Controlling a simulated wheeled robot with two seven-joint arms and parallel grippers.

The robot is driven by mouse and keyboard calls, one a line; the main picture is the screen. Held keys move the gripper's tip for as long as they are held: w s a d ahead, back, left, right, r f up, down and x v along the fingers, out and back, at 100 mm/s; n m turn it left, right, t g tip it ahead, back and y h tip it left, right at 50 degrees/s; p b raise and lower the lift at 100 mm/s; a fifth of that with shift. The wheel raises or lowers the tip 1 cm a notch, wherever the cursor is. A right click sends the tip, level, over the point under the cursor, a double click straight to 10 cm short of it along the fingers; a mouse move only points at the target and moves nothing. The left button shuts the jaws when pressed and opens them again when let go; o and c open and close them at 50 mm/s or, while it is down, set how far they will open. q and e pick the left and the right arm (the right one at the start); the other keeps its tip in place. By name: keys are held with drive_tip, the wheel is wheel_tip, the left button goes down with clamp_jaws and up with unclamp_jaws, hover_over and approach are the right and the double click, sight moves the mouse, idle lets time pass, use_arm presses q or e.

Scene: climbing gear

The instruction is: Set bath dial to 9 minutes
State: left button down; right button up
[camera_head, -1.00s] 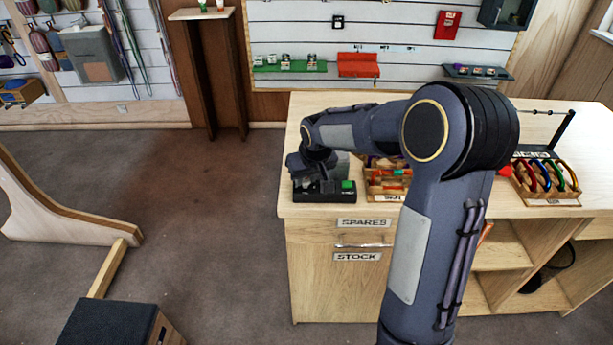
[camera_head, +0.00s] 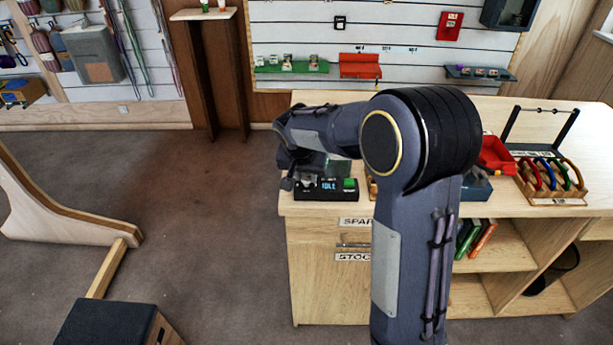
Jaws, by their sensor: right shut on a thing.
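The bath unit is a low black box (camera_head: 330,194) on the left end of the wooden counter. Its small lit display (camera_head: 328,185) seems to read IDLE, and a green button (camera_head: 349,183) sits to its right. A dark clear tank part shows behind. My right gripper (camera_head: 303,182) is at the left part of the box, pointing down and shut on the bath dial, which it mostly hides. The dial's mark and setting cannot be read. My left gripper is not in view.
My right arm crosses the counter (camera_head: 540,207) and hides its middle. Open shelves and labelled drawers are below.

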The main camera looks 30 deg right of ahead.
drive_tip(key=shift+w+m+h, duration=0.1)
drive_tip(key=shift+m+h, duration=0.3)
drive_tip(key=shift+m, duration=0.7)
drive_tip(key=shift+g, duration=0.3)
drive_tip(key=o, duration=1)
drive_tip(key=shift+a, duration=0.1)
drive_tip(key=v, duration=0.7)
drive_tip(key=shift+r+b, duration=0.35)
drive_tip(key=shift+r, duration=0.05)
